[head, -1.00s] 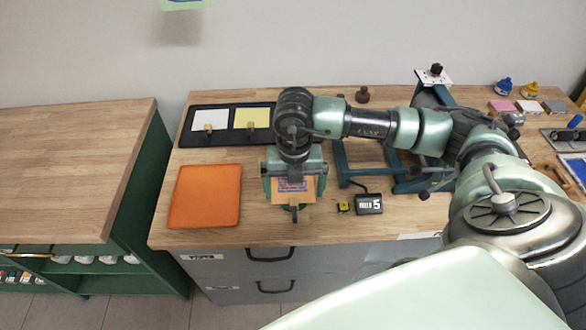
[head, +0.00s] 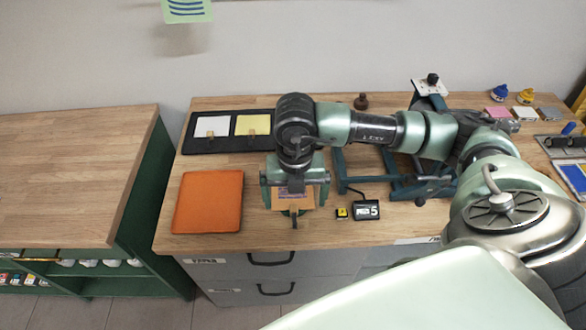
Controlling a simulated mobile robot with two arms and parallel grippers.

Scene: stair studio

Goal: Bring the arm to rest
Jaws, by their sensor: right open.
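My right arm reaches in from the lower right across the workbench. My right gripper (head: 293,207) points down over the front part of the bench, its two fingers apart. Between and below the fingers is a small tan card with a purple print (head: 293,196). A dark round-based thing shows partly under it; the gripper hides most of this, and I cannot tell whether the fingers touch the card. My left gripper is not in view.
An orange pad (head: 208,202) lies left of the gripper. Behind it is a black tray (head: 229,146) with white and yellow sheets. A counter (head: 367,209) reading 5 and a small yellow-black block (head: 342,213) lie right. A blue-green press frame (head: 375,178) stands under the arm.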

